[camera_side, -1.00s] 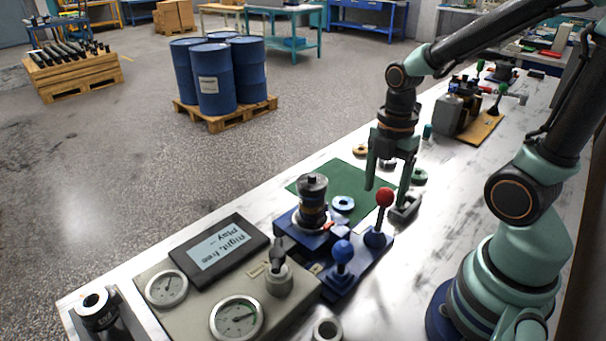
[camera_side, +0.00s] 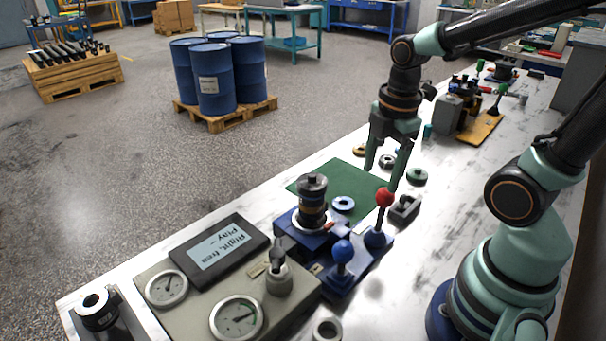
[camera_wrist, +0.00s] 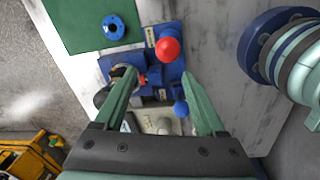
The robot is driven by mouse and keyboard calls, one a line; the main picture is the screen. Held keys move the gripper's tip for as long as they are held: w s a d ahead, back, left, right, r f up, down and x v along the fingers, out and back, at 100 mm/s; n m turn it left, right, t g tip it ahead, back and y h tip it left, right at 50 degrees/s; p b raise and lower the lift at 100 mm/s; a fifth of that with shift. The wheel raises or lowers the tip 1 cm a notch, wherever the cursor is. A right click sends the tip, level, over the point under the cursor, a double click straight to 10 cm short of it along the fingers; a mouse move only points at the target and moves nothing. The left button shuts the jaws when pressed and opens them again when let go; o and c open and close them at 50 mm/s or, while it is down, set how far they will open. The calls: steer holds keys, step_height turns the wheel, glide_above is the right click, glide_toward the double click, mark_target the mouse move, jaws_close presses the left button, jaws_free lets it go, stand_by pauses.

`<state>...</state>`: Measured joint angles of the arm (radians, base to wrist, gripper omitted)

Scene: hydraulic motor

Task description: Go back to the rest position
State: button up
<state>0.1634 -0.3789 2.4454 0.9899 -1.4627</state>
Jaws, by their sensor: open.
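My gripper (camera_side: 386,178) hangs over the workbench with its two green fingers spread apart and nothing between them. It is just behind the red-knobbed lever (camera_side: 384,197), above the right edge of the green mat (camera_side: 328,176). In the wrist view, the open fingers (camera_wrist: 165,98) frame the blue fixture, with the red knob (camera_wrist: 168,49) between and beyond them. The dark cylindrical motor (camera_side: 312,203) stands upright on the blue fixture (camera_side: 306,238).
A blue-knobbed lever (camera_side: 341,252) and a grey panel with gauges (camera_side: 236,317) and a display (camera_side: 219,250) stand in front. A small dark block (camera_side: 404,209) sits right of the red lever.

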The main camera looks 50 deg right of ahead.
steer(key=w+a+r+m+t, duration=0.1)
steer(key=a+r+m+t, duration=0.1)
steer(key=m, duration=0.5)
steer(key=w+a+r+m+t, duration=0.1)
steer(key=a+r+m+t, duration=0.1)
steer(key=r+m, duration=0.3)
steer(key=m, duration=0.2)
steer(key=shift+w+a+r+m+t, duration=0.2)
steer(key=shift+w+m+t, duration=0.1)
steer(key=shift+m, duration=0.1)
